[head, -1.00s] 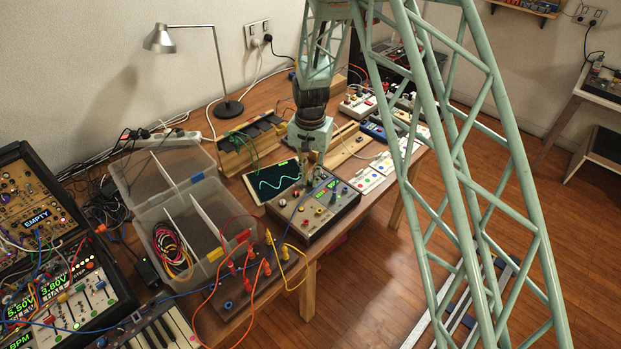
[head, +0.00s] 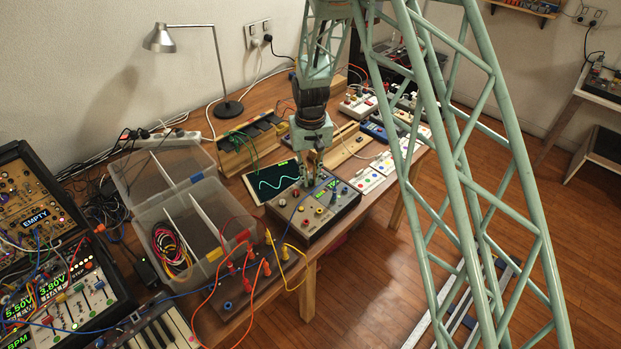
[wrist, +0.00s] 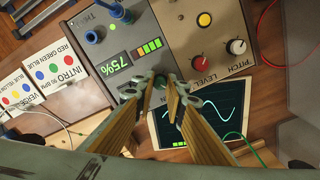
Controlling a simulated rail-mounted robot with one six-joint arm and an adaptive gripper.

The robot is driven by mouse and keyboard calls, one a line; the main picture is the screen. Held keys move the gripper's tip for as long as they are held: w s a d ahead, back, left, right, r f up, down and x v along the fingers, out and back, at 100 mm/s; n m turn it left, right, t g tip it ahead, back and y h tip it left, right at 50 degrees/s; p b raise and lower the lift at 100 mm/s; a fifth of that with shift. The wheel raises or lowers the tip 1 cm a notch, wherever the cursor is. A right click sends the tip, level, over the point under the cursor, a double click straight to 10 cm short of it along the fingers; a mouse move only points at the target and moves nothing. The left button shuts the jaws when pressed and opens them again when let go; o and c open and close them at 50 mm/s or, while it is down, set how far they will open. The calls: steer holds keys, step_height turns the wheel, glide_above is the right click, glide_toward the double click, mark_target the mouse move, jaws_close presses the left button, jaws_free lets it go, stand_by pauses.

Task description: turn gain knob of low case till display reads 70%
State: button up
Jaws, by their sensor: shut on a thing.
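The low case (head: 292,227) stands near the table's front edge, and its panel fills the top of the wrist view (wrist: 200,58). Its green display (wrist: 119,61) reads 75%, with a bar meter beside it. My gripper (wrist: 163,78) points down at the panel beside the display. Its fingertips are shut on a small knob, mostly hidden between them; its label cannot be read. The gripper (head: 314,182) also shows over the case in the head view. Knobs marked LEVEL (wrist: 194,63) and PITCH (wrist: 237,47) sit apart from the fingers.
A tablet (head: 262,183) with a green wave lies against the case. A clear divided box (head: 150,213) stands to the left. A white card with coloured dots (wrist: 58,75) lies beside the case.

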mark_target(310, 180)
stand_by(0.4)
steer(key=o, duration=0.9)
steer(key=shift+r, duration=0.15)
step_height(310, 180, up, 12)
steer(key=shift+f, duration=0.15)
stand_by(0.4)
stand_by(0.4)
